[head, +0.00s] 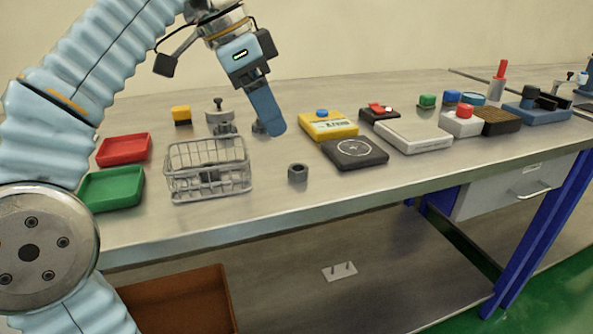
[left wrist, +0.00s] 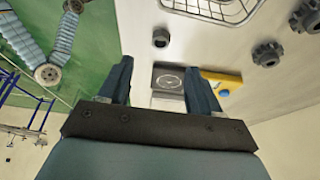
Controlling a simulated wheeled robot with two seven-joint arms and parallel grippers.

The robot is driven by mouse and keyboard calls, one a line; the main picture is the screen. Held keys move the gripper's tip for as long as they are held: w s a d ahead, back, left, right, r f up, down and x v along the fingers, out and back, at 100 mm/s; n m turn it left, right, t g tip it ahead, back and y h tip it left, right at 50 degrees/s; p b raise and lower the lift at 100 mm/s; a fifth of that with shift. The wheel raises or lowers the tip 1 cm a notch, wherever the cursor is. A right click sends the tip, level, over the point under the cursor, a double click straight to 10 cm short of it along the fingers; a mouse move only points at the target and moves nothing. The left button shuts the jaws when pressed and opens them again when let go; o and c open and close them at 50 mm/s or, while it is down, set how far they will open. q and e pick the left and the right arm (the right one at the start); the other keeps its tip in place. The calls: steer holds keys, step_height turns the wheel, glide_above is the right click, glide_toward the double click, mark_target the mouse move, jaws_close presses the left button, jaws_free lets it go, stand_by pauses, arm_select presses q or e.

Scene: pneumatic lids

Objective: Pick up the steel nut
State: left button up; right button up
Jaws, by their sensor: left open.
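The steel nut (head: 297,173) is a small dark grey ring lying on the bench near its front edge, right of the wire basket. It also shows in the left wrist view (left wrist: 160,37), beyond the fingertips and between their lines. My left gripper (head: 272,127) is above the bench, behind the nut and a little left of it, with its fingers pointing down. The left wrist view shows its two fingers (left wrist: 158,66) apart with nothing held between them. The nut is clear of the fingers. My right gripper is in neither view.
A wire basket (head: 208,170) stands left of the nut. Red (head: 124,149) and green trays (head: 112,188) lie farther left. A dark square plate (head: 354,153) and a yellow box (head: 328,126) are to the right. Dark metal parts (head: 221,118) stand behind. Bare bench surrounds the nut.

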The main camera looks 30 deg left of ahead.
arm_select(q)
steer(key=b, duration=0.1)
glide_above(298, 167)
steer(key=s+a, duration=0.2)
steer(key=f, duration=0.4)
steer(key=shift+s+f, duration=0.2)
steer(key=shift+f, duration=0.1)
steer(key=b+x, duration=0.1)
steer(key=x, duration=0.4)
steer(key=shift+w+d+f+b, duration=0.2)
steer(key=shift+w+b, duration=0.05)
steer(key=shift+b, duration=0.05)
steer(key=c, duration=1.2)
